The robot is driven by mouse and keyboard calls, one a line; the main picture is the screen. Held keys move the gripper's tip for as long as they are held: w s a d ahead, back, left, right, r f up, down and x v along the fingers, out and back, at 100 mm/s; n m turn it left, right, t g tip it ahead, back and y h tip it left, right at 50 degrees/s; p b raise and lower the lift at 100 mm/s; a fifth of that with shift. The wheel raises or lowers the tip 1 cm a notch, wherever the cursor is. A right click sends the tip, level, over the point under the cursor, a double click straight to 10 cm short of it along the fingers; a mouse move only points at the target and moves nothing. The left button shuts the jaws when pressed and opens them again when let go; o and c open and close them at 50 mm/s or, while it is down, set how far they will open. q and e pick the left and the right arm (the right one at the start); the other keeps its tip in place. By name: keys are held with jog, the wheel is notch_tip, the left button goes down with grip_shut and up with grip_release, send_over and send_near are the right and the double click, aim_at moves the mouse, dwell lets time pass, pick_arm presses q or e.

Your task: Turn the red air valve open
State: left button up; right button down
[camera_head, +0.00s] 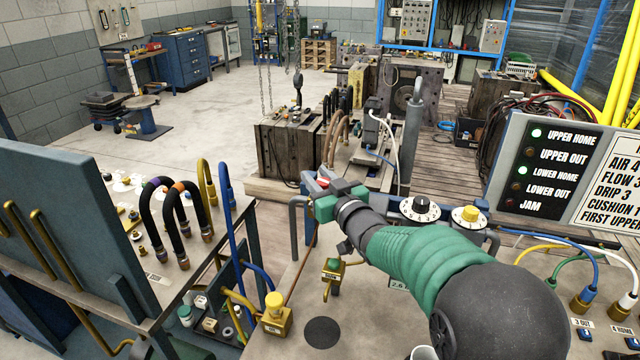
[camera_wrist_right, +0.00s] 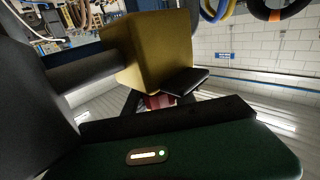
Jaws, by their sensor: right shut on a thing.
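The red air valve shows as a small red handle (camera_head: 322,183) between the fingertips of my right gripper (camera_head: 320,184) in the head view. My right arm reaches in from the lower right, and its gripper is shut on the handle. In the right wrist view a bit of the red handle (camera_wrist_right: 158,102) shows between the dark fingers of the gripper (camera_wrist_right: 160,100), under a brass-coloured block (camera_wrist_right: 160,50). Most of the handle is hidden by the fingers, so I cannot tell how far it is turned. My left gripper is not in view.
Two dial knobs, one black (camera_head: 420,208) and one yellow (camera_head: 466,217), stand close right of my gripper. Brass fittings with a yellow top (camera_head: 275,306) and a green top (camera_head: 332,268) stand on the panel in front. An indicator board (camera_head: 545,170) stands at right.

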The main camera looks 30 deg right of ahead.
jog(key=shift+a+r+n+y+p, duration=0.1)
jog(key=shift+n+y+p, duration=0.4)
jog(key=shift+y, duration=0.35)
jog(key=shift+a+r+n+y+p, duration=0.1)
jog(key=shift+n+y+p, duration=0.25)
jog(key=shift+n+y, duration=0.4)
jog(key=shift+y, duration=0.3)
jog(key=c, duration=1.3)
grip_release()
jog(key=shift+c, duration=0.2)
jog(key=o, duration=0.3)
jog(key=shift+w+f, duration=0.1)
jog(key=s+d, duration=0.2)
jog(key=s, duration=1.4)
jog(key=shift+s, duration=0.35)
jog(key=shift+f, duration=0.1)
